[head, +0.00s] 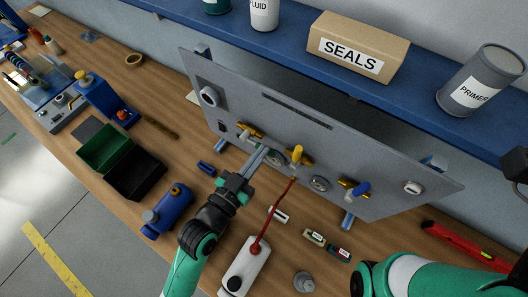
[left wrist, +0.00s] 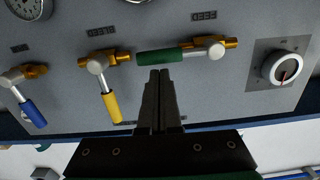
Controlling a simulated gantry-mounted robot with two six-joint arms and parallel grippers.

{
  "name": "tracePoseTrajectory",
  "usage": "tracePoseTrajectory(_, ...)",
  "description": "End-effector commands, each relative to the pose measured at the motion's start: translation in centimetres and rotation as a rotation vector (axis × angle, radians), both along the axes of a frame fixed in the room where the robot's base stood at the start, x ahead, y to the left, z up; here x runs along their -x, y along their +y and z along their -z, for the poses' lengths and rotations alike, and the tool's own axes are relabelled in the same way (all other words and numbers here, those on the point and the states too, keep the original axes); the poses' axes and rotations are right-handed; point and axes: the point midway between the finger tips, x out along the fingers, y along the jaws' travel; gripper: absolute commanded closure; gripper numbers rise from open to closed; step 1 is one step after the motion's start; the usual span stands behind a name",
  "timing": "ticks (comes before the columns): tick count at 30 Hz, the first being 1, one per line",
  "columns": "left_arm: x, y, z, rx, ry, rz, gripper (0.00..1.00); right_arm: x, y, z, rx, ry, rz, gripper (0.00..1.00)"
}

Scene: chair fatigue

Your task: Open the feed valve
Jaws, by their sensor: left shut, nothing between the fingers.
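The feed valve, under the upside-down FEED label, has a brass body and a green handle (left wrist: 160,57). In the left wrist view the handle lies level, in line with the brass pipe, and points left. In the head view the brass feed valve (head: 250,129) sits on the grey panel (head: 228,96). My left gripper (head: 264,148) is shut and empty. In the left wrist view its fingertips (left wrist: 159,72) are just below the green handle; I cannot tell whether they touch it. My right gripper is not identifiable; only its arm shows at the bottom right.
The bleed valve's yellow handle (left wrist: 112,107) and a blue-handled valve (left wrist: 33,113) are on the same panel. A dial knob (left wrist: 283,69) is at right. A blue shelf (head: 290,62) overhangs behind the panel.

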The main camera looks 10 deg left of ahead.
Motion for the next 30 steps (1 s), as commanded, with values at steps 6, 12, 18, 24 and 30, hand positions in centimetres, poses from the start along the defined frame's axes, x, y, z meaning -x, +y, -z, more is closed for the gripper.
tracePoseTrajectory(6,0.0,0.2,0.1,-0.011,-0.004,-0.004,1.0,0.0,0.0,0.0,0.0,0.0,0.0,0.26)
tracePoseTrajectory(12,0.0,0.2,0.1,-0.01,-0.004,-0.003,1.0,0.0,0.0,0.0,0.0,0.0,0.0,0.26)
tracePoseTrajectory(18,0.0,0.2,0.1,-0.01,-0.004,-0.004,1.0,0.0,0.0,0.0,0.0,0.0,0.0,0.26)
tracePoseTrajectory(24,0.2,0.1,-1.8,-0.009,-0.004,-0.003,1.0,0.0,0.0,-1.8,0.0,0.0,0.0,0.26)
tracePoseTrajectory(30,1.8,0.6,-3.8,-0.011,-0.001,0.0,1.0,0.1,0.0,-3.8,0.0,-0.002,0.0,0.26)
